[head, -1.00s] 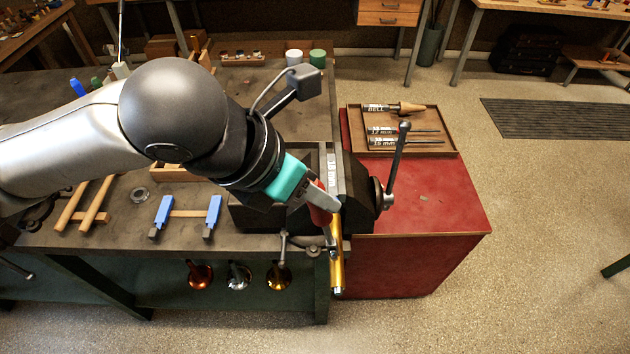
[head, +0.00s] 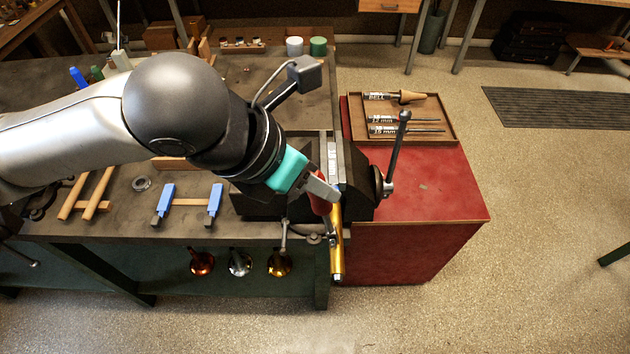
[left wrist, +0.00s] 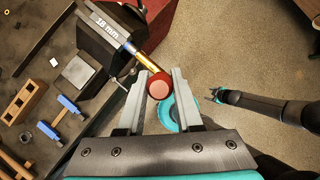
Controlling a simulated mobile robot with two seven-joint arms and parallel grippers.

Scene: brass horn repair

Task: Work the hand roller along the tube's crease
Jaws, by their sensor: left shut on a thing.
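A brass tube (head: 337,240) sits on a steel mandrel (head: 333,158) and extends past the bench's front edge; the wrist view shows the mandrel (left wrist: 105,22) labelled 18 mm and part of the tube (left wrist: 148,62). My left gripper (head: 325,194) is shut on the red hand roller (head: 319,206), beside the tube's upper part. In the left wrist view the roller's round red end (left wrist: 159,85) shows between my left fingers (left wrist: 157,90), up against the tube's end as seen there. I cannot make out the crease. My right gripper (left wrist: 216,95) looks open and empty, off to the right.
A dark vise (head: 358,190) with an upright handle (head: 398,150) stands at the bench corner. A red cabinet (head: 440,190) with a tool tray (head: 452,132) is to the right. Blue-ended clamps (head: 163,202) lie left on the bench. Horn bells (head: 240,262) sit below.

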